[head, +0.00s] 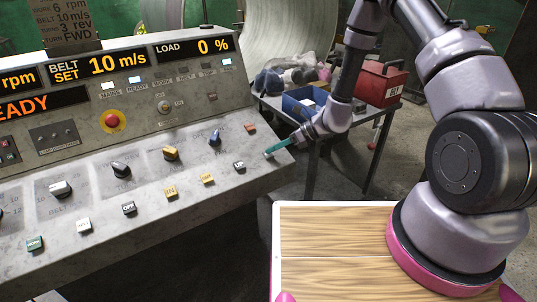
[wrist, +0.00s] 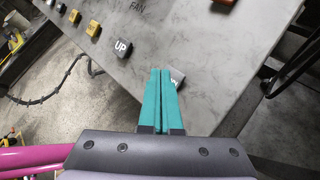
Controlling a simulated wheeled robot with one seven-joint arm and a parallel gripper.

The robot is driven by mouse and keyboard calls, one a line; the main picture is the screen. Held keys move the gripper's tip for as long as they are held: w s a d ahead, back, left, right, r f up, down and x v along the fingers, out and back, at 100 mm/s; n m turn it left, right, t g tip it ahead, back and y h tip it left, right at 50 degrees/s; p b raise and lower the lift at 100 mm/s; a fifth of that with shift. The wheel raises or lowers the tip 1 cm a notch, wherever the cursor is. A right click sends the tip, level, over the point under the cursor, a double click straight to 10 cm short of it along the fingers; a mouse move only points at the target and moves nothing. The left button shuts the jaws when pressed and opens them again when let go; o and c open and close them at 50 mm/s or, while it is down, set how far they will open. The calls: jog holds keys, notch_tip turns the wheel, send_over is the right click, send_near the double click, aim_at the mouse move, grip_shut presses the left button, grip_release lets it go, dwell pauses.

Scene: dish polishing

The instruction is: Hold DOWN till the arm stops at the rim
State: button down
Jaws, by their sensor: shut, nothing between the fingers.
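My gripper (head: 269,152) is shut and empty, its teal fingers reaching to the right end of the sloped console. In the wrist view the closed fingertips (wrist: 160,71) lie against or just over a grey key (wrist: 178,75) near the console's edge. Only part of its pale lettering shows, so the word DOWN cannot be read in full. Whether the key is pressed cannot be told. The dark UP key (wrist: 122,47) sits beside it, to the left; it also shows in the head view (head: 239,166). The arm's rim target cannot be made out in either view.
The grey console (head: 140,200) carries several other keys and knobs, a red stop button (head: 112,121) and displays reading 10 m/s and load 0 %. A side table behind holds a blue bin (head: 303,103) and a red box (head: 381,84). A cable hangs below the console edge.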

jog(key=shift+w+a+f, duration=0.1)
jog(key=shift+w+f, duration=0.05)
jog(key=shift+f, duration=0.3)
dwell(0.8)
jog(key=shift+r, duration=0.1)
dwell(5.4)
jog(key=shift+s+d+r, duration=0.2)
jog(key=shift+s+r, duration=0.05)
jog(key=shift+r, duration=0.5)
jog(key=shift+s+d+r, duration=0.15)
jog(key=shift+s+r, duration=0.1)
jog(key=shift+r, duration=0.55)
jog(key=shift+s+d+r, duration=0.15)
jog(key=shift+s+r, duration=0.1)
jog(key=shift+r, duration=0.55)
jog(key=shift+s+d+r, duration=0.15)
jog(key=shift+s+r, duration=0.1)
jog(key=shift+r, duration=0.55)
